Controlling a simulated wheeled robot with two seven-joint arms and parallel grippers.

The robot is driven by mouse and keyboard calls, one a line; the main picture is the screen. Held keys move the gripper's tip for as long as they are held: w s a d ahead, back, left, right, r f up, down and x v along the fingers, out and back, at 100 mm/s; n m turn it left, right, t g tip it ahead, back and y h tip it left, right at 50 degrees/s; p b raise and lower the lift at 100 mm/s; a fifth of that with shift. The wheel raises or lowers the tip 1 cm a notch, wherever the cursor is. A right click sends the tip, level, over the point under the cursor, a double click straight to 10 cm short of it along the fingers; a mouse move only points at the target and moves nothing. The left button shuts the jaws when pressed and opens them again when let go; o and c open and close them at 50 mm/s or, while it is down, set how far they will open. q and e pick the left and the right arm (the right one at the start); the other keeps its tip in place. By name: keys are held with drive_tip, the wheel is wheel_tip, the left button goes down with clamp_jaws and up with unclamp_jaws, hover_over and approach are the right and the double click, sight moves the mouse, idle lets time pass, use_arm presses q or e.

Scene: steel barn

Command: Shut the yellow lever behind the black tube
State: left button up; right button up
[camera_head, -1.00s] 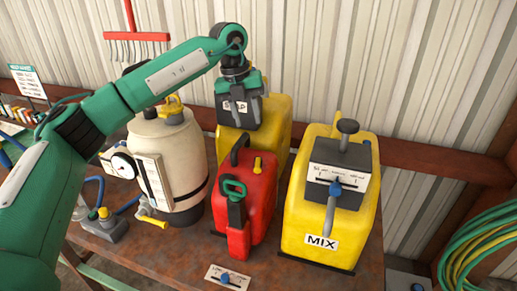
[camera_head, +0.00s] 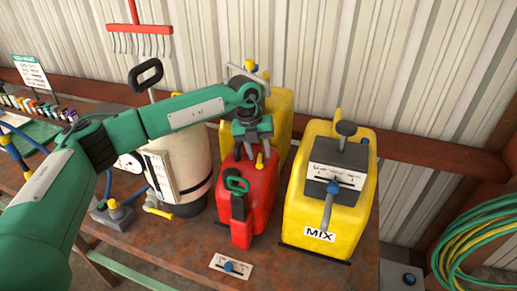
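A yellow lever (camera_head: 158,211) shows low at the front of the cream tank (camera_head: 196,170), below its white label plate. I cannot make out a black tube in front of it or tell how far it is turned. Another small yellow lever or cap (camera_head: 260,162) stands on top of the red can (camera_head: 262,195). My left gripper (camera_head: 253,141) points down just above the red can's top, close to that yellow piece, and partly hides the can's handle. Its finger gap is too small to judge, and contact is unclear. My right gripper is not in view.
A yellow MIX can (camera_head: 300,215) stands right of the red can, and another yellow can (camera_head: 284,105) behind it. A small grey box with a yellow knob (camera_head: 113,205) sits left of the tank. A coiled hose (camera_head: 470,245) hangs at right. The bench front has bare room.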

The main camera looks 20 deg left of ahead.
use_arm(q)
clamp_jaws()
drive_tip(key=m+b, duration=0.2)
drive_tip(key=b, duration=0.1)
drive_tip(key=shift+a+f+b, duration=0.1)
drive_tip(key=shift+f+b, duration=0.1)
drive_tip(key=shift+b, duration=0.1)
drive_tip(key=shift+r+m+g+b, duration=0.2)
drive_tip(key=shift+m+g+b, duration=0.1)
drive_tip(key=shift+m+b, duration=0.35)
unclamp_jaws()
drive_tip(key=shift+r+p, duration=0.1)
drive_tip(key=shift+p, duration=0.2)
